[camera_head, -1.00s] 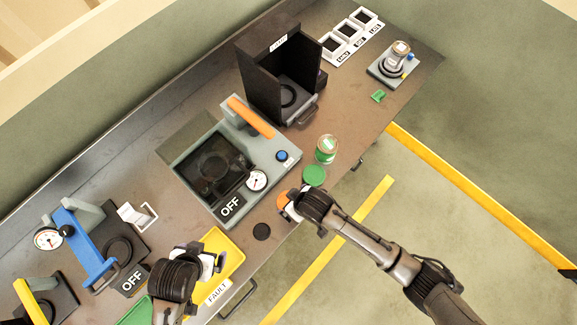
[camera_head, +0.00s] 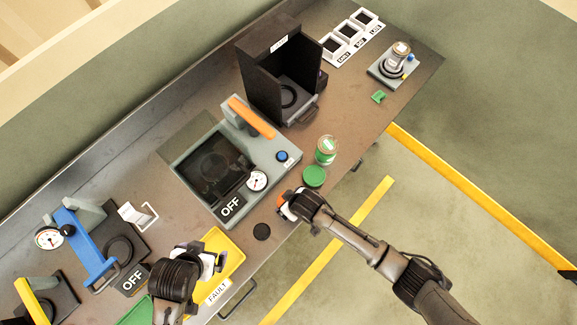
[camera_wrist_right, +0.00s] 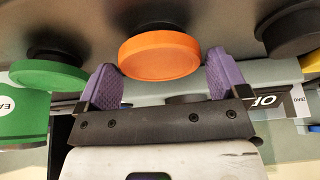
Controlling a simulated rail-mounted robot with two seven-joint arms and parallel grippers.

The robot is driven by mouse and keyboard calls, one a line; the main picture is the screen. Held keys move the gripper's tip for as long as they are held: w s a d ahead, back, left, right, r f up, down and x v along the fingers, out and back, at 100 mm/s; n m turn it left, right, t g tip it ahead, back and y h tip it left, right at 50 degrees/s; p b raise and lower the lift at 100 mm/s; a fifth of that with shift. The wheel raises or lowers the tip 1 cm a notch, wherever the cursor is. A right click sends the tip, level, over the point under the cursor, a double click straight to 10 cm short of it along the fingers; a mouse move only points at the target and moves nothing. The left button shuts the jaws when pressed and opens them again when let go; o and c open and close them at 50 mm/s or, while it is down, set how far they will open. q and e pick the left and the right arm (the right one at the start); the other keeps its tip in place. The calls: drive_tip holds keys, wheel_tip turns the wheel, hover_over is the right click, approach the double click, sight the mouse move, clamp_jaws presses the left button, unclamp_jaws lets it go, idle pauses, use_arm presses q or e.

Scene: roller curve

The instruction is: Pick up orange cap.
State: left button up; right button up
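The orange cap (camera_wrist_right: 158,55) is at the centre of the right wrist view, between the two purple finger pads of my right gripper (camera_wrist_right: 165,78). The pads are spread apart, one on each side of the cap, and they do not look closed on it. In the head view my right gripper (camera_head: 288,205) is at the table's front edge and hides most of the orange cap (camera_head: 281,198). My left gripper (camera_head: 210,262) is over the yellow tray, away from the cap; its fingers are too unclear to judge.
A green cap (camera_head: 314,176) and a black cap (camera_head: 262,231) lie on either side of the orange one. A green-labelled jar (camera_head: 326,149) stands behind the green cap. The grey machine (camera_head: 225,160) with an OFF sign is behind. A yellow FAULT tray (camera_head: 222,240) is left.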

drive_tip(key=c, duration=0.5)
drive_tip(key=shift+r, duration=0.1)
